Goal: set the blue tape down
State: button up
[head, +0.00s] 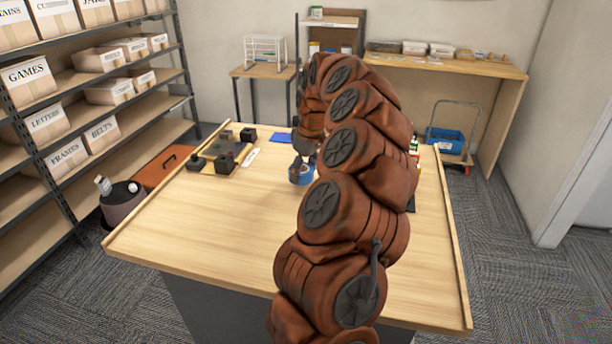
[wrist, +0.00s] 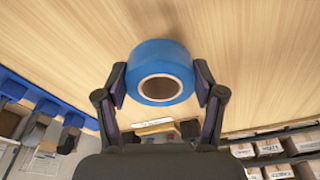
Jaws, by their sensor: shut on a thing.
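The blue tape (head: 301,178) is a thick roll with a brown core, near the middle of the wooden table (head: 210,225) in the head view. It also shows in the wrist view, the blue tape (wrist: 150,54) sitting between the two dark fingers with its core opening towards the camera. My gripper (wrist: 161,80) is shut on the roll, one finger against each side. In the head view my gripper (head: 303,162) is partly hidden by my arm. I cannot tell whether the roll touches the tabletop or hangs just above it.
Dark blocks on a tray (head: 222,152) stand at the table's back left, beside a white card (head: 250,157). A flat blue item (head: 281,138) lies at the back. Small bottles (head: 414,146) show behind my arm. The front left of the table is clear.

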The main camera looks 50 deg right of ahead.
aim_at(304, 187)
jog(key=shift+w+d+f, duration=0.1)
jog(key=shift+d, duration=0.25)
jog(key=shift+d, duration=0.1)
jog(key=shift+f, duration=0.15)
jog(key=shift+f+p, duration=0.8)
jog(key=shift+f, duration=0.8)
jog(key=o, duration=1.3)
jog(key=shift+c, duration=0.2)
jog(key=r, duration=0.3)
jog(key=s+r+b, duration=0.1)
jog(key=r, duration=0.3)
jog(key=r+b, duration=0.1)
jog(key=r, duration=0.2)
jog(key=shift+s+d+r, duration=0.2)
jog(key=shift+s+d, duration=0.05)
jog(key=shift+s, duration=0.15)
jog(key=shift+s+a+r, duration=0.1)
jog(key=shift+r, duration=0.6)
